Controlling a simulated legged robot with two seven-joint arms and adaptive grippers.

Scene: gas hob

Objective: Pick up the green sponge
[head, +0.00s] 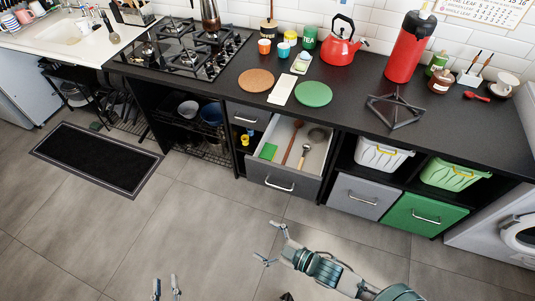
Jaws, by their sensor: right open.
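The green sponge (268,152) lies at the left front inside an open grey drawer (283,178) below the counter. My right gripper (264,240) is open and empty over the floor, in front of and below the drawer in the picture, apart from the sponge. My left gripper (166,284) shows only its fingers at the bottom edge. They are apart with nothing between them, well away from the drawer.
A wooden spoon (292,143) and another utensil (304,155) lie right of the sponge. The drawer front with its handle (279,185) juts out. The black counter (350,91) overhangs the drawer's back. The floor (200,215) before it is clear; a dark mat (95,158) lies left.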

